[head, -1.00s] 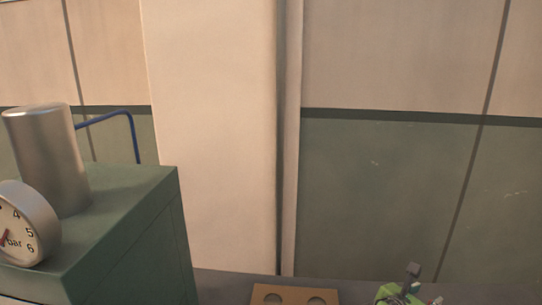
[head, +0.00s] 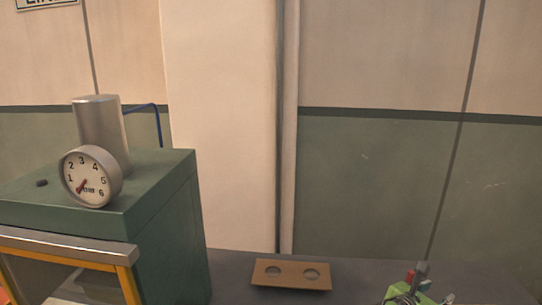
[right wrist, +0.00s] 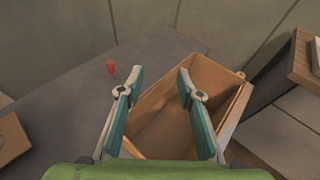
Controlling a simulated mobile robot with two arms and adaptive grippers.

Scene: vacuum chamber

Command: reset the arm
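My right gripper (head: 418,277) shows only in part at the bottom right of the head view, green and grey. In the right wrist view its two teal-padded fingers (right wrist: 160,82) stand wide apart with nothing between them. They are in front of an open wooden box (right wrist: 222,74), seen from above, whose inside looks empty. My left gripper is not in view.
A green chamber (head: 165,215) with a metal cylinder (head: 98,122), pressure gauge (head: 90,176) and yellow-framed front (head: 128,282) stands left. A wooden block with two holes (head: 292,274) lies on the grey table (head: 232,262).

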